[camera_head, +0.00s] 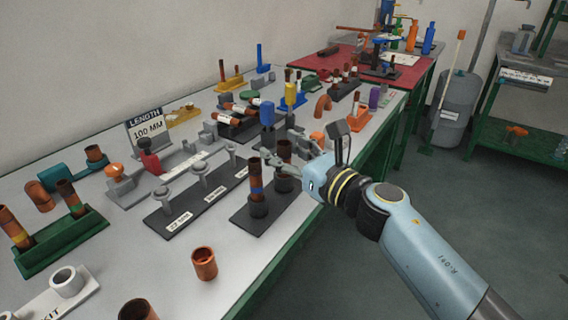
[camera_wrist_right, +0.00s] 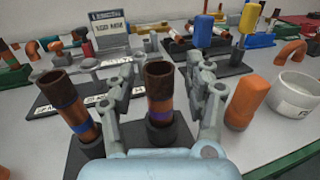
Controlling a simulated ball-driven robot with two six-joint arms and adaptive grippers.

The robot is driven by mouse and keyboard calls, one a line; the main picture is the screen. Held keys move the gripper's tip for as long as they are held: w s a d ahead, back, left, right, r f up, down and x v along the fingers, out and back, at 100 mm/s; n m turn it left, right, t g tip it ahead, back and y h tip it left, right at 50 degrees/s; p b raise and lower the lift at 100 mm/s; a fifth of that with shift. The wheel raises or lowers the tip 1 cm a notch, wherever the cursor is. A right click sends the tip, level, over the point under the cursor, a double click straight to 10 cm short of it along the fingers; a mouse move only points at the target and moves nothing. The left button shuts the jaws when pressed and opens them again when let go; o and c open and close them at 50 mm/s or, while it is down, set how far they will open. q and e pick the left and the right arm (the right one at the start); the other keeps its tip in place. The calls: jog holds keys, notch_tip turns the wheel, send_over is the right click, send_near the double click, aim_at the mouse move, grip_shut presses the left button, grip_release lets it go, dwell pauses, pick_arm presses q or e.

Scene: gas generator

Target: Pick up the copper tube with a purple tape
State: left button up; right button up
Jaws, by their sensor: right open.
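The copper tube with purple tape (camera_wrist_right: 159,88) stands upright in a dark round holder in the right wrist view, its purple band low on the tube. In the head view its upper part (camera_head: 284,150) shows beside my gripper. My right gripper (camera_wrist_right: 165,84) is open, with one grey finger on each side of this tube; gaps show between tube and fingers, and I see no clear contact. In the head view the right gripper (camera_head: 292,152) reaches in over the table's right edge. My left gripper is not in view.
A copper tube with blue tape (camera_head: 256,180) stands close to the left on the same dark base (camera_head: 268,212). An orange cylinder (camera_wrist_right: 247,98) and a white ring-shaped part (camera_wrist_right: 295,95) stand to the right in the wrist view.

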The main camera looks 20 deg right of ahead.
grip_shut()
dwell(0.3)
dwell(0.3)
